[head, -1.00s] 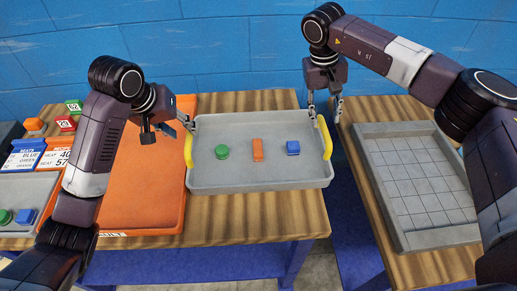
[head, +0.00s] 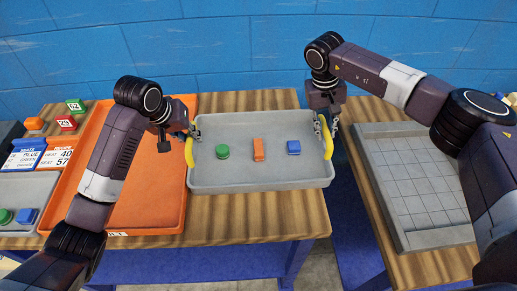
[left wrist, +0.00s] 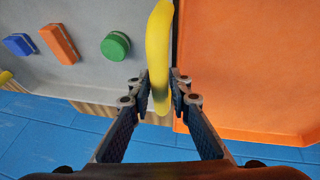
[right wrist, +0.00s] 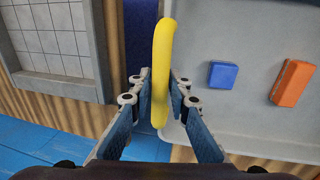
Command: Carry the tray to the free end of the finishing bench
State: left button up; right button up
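The grey tray (head: 235,178) rests on the wooden bench with a yellow handle at each end. It holds a green round piece (head: 222,151), an orange block (head: 258,149) and a blue block (head: 293,147). My left gripper (head: 191,132) is at the left handle (head: 189,152); in the left wrist view its open fingers (left wrist: 160,88) stand either side of that handle. My right gripper (head: 327,128) is at the right handle (head: 327,140); in the right wrist view its open fingers (right wrist: 160,88) straddle it with small gaps.
An orange tray (head: 145,210) lies close to the left of the grey tray. A second bench at the right, beyond a gap, bears a grey gridded tray (head: 402,238). Signs (head: 25,155) and small blocks crowd the far left. A blue brick wall (head: 230,45) stands behind.

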pick_arm(q)
grip_shut()
pick_arm(e)
grip_shut()
pick_arm(q)
jog(key=shift+w+r, duration=0.15)
jog(key=shift+r, duration=0.05)
pick_arm(e)
jog(key=shift+w+r, duration=0.1)
jog(key=shift+r, duration=0.05)
